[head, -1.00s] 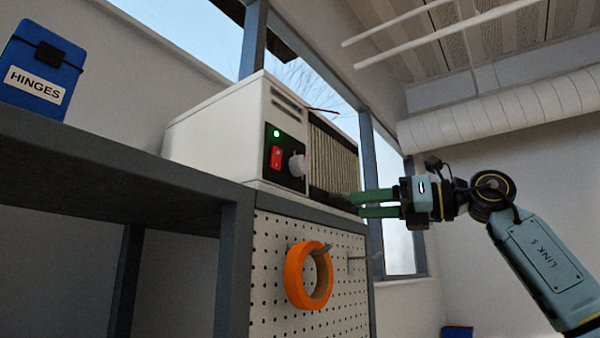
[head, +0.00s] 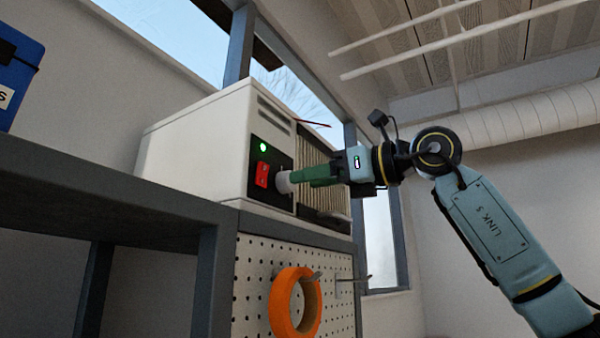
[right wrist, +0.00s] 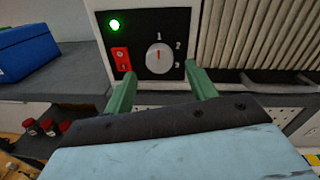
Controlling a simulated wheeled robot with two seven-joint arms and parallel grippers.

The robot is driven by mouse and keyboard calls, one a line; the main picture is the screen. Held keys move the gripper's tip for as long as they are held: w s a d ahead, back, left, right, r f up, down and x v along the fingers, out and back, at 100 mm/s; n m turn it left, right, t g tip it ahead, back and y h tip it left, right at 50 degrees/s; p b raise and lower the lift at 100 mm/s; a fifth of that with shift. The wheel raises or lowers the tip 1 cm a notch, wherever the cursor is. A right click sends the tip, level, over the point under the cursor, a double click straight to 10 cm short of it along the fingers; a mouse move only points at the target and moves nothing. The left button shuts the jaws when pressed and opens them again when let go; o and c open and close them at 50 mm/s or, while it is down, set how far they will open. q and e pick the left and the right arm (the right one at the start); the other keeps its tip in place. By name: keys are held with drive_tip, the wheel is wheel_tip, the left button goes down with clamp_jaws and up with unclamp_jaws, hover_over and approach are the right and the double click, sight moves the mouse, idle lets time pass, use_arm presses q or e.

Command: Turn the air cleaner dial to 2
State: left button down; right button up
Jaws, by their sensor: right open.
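The air cleaner (head: 190,150) is a white box on the shelf end, with a black control panel that also shows in the right wrist view (right wrist: 140,22). Its round pale dial (right wrist: 158,58) has a red mark pointing up at the 1. The 2 lies to the upper right and the 3 to the lower right. In the head view the dial (head: 284,182) is partly hidden by my right gripper (head: 296,178). That gripper (right wrist: 160,76) is open, its green fingers either side of the dial. I cannot tell whether they touch it. My left gripper is out of view.
A red rocker switch (head: 262,174) sits just left of the dial, below a lit green lamp (head: 263,147). A grille (head: 318,150) is to the right. An orange ring (head: 281,310) hangs on the pegboard below. A blue box (head: 16,75) stands at left.

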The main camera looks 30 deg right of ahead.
sight(287, 182)
drive_tip(key=x, duration=0.3)
drive_tip(key=shift+p, duration=0.35)
drive_tip(key=c, duration=1)
